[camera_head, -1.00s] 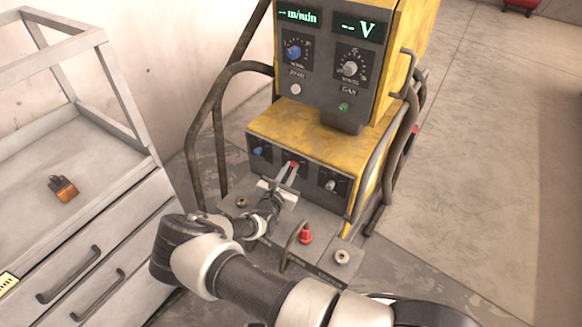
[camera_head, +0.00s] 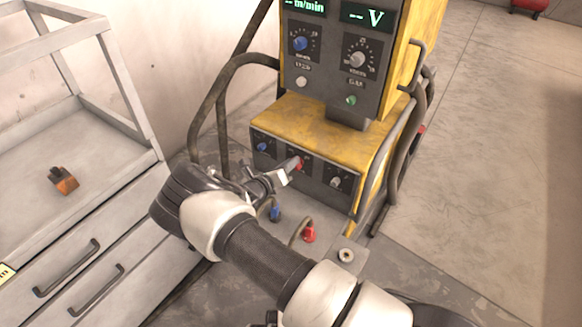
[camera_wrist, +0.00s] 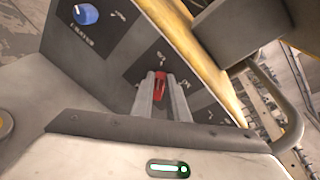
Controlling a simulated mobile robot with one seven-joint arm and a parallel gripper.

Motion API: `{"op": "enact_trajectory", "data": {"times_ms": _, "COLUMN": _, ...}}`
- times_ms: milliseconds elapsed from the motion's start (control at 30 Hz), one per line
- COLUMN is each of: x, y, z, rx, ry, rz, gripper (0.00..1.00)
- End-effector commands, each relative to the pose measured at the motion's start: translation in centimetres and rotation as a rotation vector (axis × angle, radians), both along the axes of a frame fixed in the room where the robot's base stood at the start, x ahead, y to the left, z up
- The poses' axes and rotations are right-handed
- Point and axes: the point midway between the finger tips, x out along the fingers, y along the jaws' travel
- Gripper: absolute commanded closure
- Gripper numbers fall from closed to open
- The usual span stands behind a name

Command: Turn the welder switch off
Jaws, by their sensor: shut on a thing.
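The yellow and dark welder (camera_head: 325,120) stands in the middle of the head view, its displays lit green. The red welder switch (camera_head: 297,162) is on its lower panel, between a blue knob (camera_head: 262,146) and a grey knob (camera_head: 336,182). My gripper (camera_head: 290,168) reaches it from the front left, its fingers shut on the switch. In the wrist view the red switch (camera_wrist: 160,88) sits between the two fingers, which hide its sides. A blue knob (camera_wrist: 86,13) shows at the upper left there.
A blue connector (camera_head: 275,213) and a red connector (camera_head: 309,234) are below the panel. Dark tube rails (camera_head: 222,110) flank the welder. A grey drawer cabinet (camera_head: 110,225) with an orange and black object (camera_head: 64,181) stands left.

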Motion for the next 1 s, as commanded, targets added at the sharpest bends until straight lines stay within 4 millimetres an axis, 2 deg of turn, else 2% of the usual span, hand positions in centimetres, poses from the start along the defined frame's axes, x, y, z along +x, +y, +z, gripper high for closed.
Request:
{"op": "enact_trajectory", "data": {"times_ms": 367, "x": 0.12, "y": 0.27, "z": -0.21, "rx": -0.116, "ry": 0.078, "rz": 0.001, "gripper": 1.00}}
{"op": "enact_trajectory", "data": {"times_ms": 867, "x": 0.12, "y": 0.26, "z": -0.17, "rx": -0.131, "ry": 0.087, "rz": 0.002, "gripper": 1.00}}
{"op": "enact_trajectory", "data": {"times_ms": 900, "x": 0.11, "y": 0.28, "z": -0.17, "rx": -0.131, "ry": 0.087, "rz": 0.002, "gripper": 0.81}}
{"op": "enact_trajectory", "data": {"times_ms": 1000, "x": 0.12, "y": 0.27, "z": -0.16, "rx": -0.131, "ry": 0.087, "rz": 0.002, "gripper": 0.68}}
